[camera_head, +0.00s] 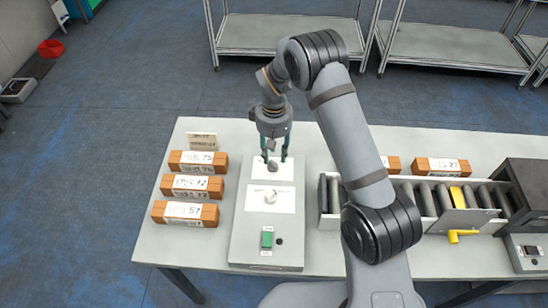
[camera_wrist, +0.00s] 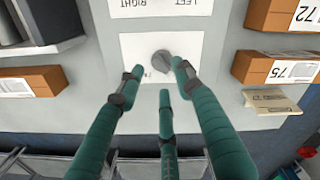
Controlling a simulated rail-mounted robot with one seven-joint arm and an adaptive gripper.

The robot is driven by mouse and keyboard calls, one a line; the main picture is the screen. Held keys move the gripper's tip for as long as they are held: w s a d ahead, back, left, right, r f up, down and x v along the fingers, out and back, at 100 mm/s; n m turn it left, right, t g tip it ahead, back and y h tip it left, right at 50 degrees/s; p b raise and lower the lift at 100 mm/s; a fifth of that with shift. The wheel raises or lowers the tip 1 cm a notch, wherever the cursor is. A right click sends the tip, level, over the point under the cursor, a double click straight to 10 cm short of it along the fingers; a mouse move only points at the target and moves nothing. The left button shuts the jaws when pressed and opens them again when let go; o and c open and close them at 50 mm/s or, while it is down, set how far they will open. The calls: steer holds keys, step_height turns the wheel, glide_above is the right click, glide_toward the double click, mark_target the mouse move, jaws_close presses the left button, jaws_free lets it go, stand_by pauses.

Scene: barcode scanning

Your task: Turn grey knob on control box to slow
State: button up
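The grey control box (camera_head: 240,225) stands on the white table. The grey knob (camera_head: 272,166) sits on a white label at the far end of the box. It also shows in the wrist view (camera_wrist: 162,64), with its raised bar running nearly along the picture's height, slightly tilted. The knob's label is too small to read. My gripper (camera_head: 274,153) points down over the knob. In the wrist view, the green fingers of my gripper (camera_wrist: 158,76) are spread, with the knob between and just beyond the tips. I cannot tell whether the right finger touches it.
A white knob (camera_head: 270,197) and a green button (camera_head: 267,239) sit nearer on the box. Labelled brown boxes (camera_head: 195,187) stand to the left, with a small card (camera_wrist: 272,101) behind them. A roller conveyor (camera_head: 428,200) is close on the right.

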mark_target(273, 165)
step_height(273, 165, up, 9)
steer(key=shift+f, duration=0.2)
stand_by(0.5)
step_height(273, 165, down, 12)
steer(key=shift+r, duration=0.15)
steer(key=shift+p, duration=0.4)
steer(key=shift+m+p, duration=0.4)
steer(key=shift+m, duration=0.7)
